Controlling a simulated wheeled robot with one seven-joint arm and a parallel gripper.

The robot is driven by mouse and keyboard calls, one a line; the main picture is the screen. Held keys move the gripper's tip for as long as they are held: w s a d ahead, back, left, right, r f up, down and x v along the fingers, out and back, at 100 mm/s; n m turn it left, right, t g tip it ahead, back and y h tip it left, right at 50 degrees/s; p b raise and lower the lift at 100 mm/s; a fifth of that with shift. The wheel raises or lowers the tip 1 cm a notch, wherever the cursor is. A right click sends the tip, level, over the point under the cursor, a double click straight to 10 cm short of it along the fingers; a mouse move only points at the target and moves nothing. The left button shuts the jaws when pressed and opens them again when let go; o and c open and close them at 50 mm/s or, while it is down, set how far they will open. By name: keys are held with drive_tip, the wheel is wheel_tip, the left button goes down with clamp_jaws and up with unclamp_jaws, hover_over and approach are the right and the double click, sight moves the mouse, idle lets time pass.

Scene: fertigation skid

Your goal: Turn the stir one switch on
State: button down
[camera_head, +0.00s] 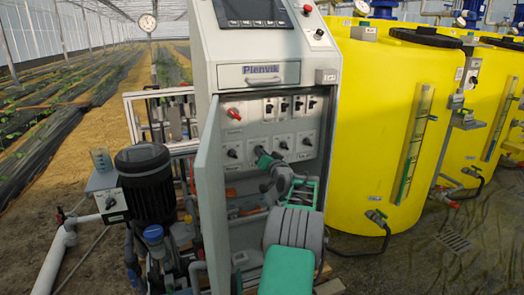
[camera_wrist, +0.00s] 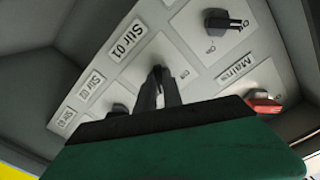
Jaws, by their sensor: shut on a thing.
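The Stir 01 switch (camera_wrist: 157,71) is a small dark rotary knob on a light plate under the label "Stir 01" in the wrist view. My gripper (camera_wrist: 161,84) is at this knob, its dark fingers closed on it and covering most of it. The knob's exact angle is hard to tell. In the head view my gripper (camera_head: 262,154) reaches into the open cabinet at the lower row of switches and hides the switch there.
The red Mains switch (camera_wrist: 265,103) and another black knob (camera_wrist: 222,22) sit nearby. The cabinet door (camera_head: 209,190) stands open left of my arm. A black pump motor (camera_head: 146,185) is farther left. Yellow tanks (camera_head: 375,110) stand right.

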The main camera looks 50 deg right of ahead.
drive_tip(key=shift+m+p, duration=0.6)
drive_tip(key=shift+m, duration=0.7)
drive_tip(key=c, duration=1.5)
unclamp_jaws()
drive_tip(key=p+v, duration=0.1)
drive_tip(key=v, duration=0.6)
drive_tip(key=shift+s+a, duration=0.15)
drive_tip(key=shift+s, duration=0.25)
